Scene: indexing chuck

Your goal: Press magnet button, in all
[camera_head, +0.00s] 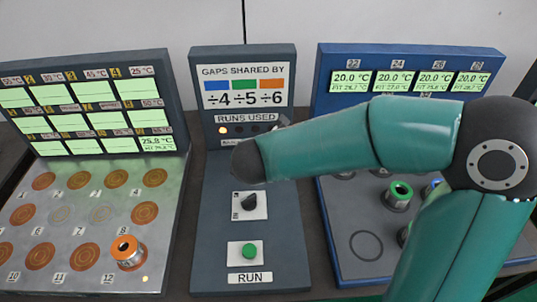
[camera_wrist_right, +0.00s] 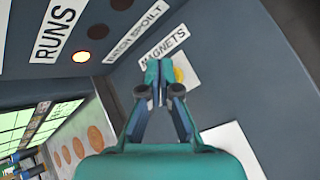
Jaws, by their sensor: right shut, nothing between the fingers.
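The "MAGNETS" label (camera_wrist_right: 165,47) is on the dark panel in the right wrist view. Just below it is a round yellow button (camera_wrist_right: 180,75), partly hidden behind my right fingers. My right gripper (camera_wrist_right: 158,85) is shut and empty, its tips over or close to the button. I cannot tell whether they touch it. In the head view my right arm reaches over the middle console (camera_head: 205,185). Its dark wrist end hides the button and the fingers there.
The middle console has a black knob (camera_head: 249,203) and a green RUN button (camera_head: 249,251). A left panel (camera_head: 75,270) carries copper discs and an orange-topped part (camera_head: 127,251). The right blue station (camera_head: 335,225) holds a green-ringed part (camera_head: 398,194). One run lamp (camera_head: 222,130) is lit.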

